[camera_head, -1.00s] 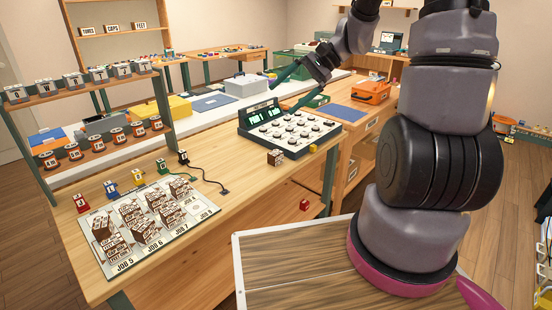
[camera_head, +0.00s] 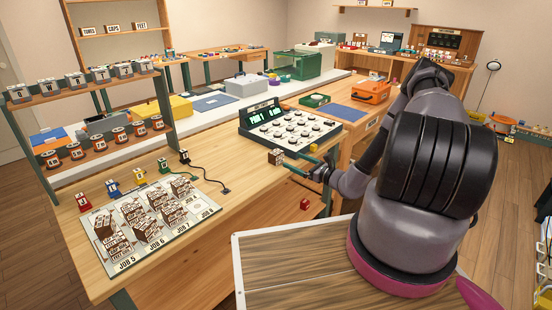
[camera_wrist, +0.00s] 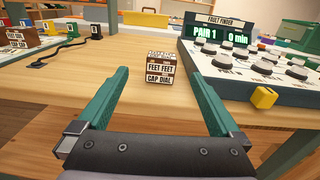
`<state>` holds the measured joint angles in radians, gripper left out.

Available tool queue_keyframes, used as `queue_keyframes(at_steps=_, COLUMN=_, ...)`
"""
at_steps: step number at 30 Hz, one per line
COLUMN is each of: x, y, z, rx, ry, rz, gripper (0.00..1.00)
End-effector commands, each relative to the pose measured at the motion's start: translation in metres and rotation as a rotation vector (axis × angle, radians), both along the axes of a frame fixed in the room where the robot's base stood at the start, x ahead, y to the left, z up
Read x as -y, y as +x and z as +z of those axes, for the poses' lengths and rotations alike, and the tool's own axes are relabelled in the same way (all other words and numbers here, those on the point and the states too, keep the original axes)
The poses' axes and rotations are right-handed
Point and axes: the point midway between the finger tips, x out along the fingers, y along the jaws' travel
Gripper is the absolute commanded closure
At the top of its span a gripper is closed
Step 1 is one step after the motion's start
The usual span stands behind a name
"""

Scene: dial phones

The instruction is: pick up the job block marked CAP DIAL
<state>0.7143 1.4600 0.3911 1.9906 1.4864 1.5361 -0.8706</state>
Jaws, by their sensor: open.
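The job block marked CAP DIAL (camera_wrist: 159,72) is a small brown cube with white label strips reading FEET FEET and CAP DIAL. It stands alone on the wooden bench top, and it also shows in the head view (camera_head: 275,155) in front of the dial console. My gripper (camera_wrist: 159,84) is open, its two green fingers apart. In the wrist view the block shows between the finger ends, a little beyond them. In the head view my gripper (camera_head: 297,169) is low at the bench's front edge, just right of the block. Nothing is held.
The dial console (camera_head: 285,127) stands behind the block, with a yellow piece (camera_wrist: 264,98) at its near right edge. A job board (camera_head: 205,213) with several brown blocks lies at the left. A black cable crosses the bench between them.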

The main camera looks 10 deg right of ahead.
Motion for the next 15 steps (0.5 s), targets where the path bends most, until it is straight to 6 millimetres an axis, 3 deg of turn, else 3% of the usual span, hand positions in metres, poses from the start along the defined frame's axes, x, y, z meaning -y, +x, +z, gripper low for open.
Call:
queue_keyframes(at_steps=3, x=-0.002, y=0.005, z=-0.009, rx=-0.011, ry=0.015, rz=-0.029, gripper=0.00)
queue_keyframes(at_steps=15, x=-0.030, y=0.045, z=-0.009, rx=-0.013, ry=0.014, rz=-0.030, gripper=0.00)
